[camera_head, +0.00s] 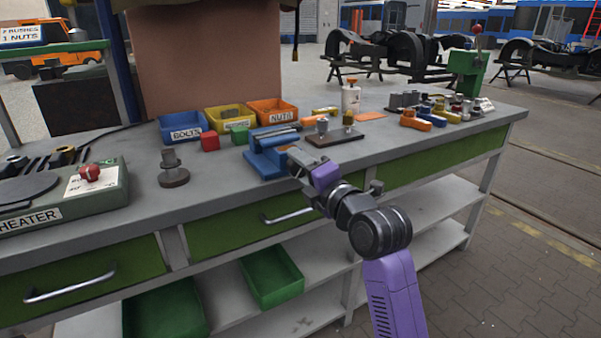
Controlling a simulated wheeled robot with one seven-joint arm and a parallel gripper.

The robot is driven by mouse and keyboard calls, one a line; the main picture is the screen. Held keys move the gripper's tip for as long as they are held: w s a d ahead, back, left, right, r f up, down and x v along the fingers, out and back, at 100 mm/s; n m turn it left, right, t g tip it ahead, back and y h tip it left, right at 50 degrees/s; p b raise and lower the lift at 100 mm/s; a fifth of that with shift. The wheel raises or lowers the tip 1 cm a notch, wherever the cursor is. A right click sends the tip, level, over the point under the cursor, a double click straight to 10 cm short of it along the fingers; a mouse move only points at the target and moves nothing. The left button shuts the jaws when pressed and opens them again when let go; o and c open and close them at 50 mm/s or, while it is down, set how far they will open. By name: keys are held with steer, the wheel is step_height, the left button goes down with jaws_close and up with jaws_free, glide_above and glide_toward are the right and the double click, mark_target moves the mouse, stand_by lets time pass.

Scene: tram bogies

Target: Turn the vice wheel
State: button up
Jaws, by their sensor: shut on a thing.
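The blue vice (265,158) stands at the front edge of the grey workbench, with its bars and jaws towards the back. My gripper (299,163) reaches in from the lower right and is shut at the vice's front right side. The vice wheel is mostly hidden behind the gripper's fingers, so its turn angle cannot be told. The purple and black arm hangs over the bench's front edge.
Blue, yellow and orange bins (274,112) stand behind the vice, with red and green blocks (210,141) beside them. A dark stepped part (173,170) stands to the left, near the heater (60,198). A board with small parts (340,138) lies to the right. Drawer handles (288,216) stick out below.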

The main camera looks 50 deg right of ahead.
steer(key=n+b, duration=0.1)
steer(key=n, duration=0.2)
steer(key=n+b, duration=0.1)
steer(key=n, duration=0.1)
steer(key=shift+d+f+n+b, duration=0.1)
steer(key=shift+f+n+b, duration=0.2)
steer(key=shift+b, duration=0.05)
steer(key=n+b, duration=0.2)
steer(key=n, duration=0.2)
steer(key=shift+b, duration=0.35)
steer(key=n+b, duration=0.3)
steer(key=b, duration=0.1)
steer(key=shift+f+n, duration=0.1)
steer(key=shift+n, duration=0.3)
steer(key=n+b, duration=0.1)
steer(key=b, duration=0.2)
steer(key=shift+n+b, duration=0.3)
steer(key=shift+n, duration=0.1)
steer(key=shift+r+n+b, duration=0.25)
steer(key=shift+n+b, duration=0.05)
steer(key=shift+b, duration=0.05)
steer(key=o, duration=1.4)
steer(key=shift+r, duration=0.1)
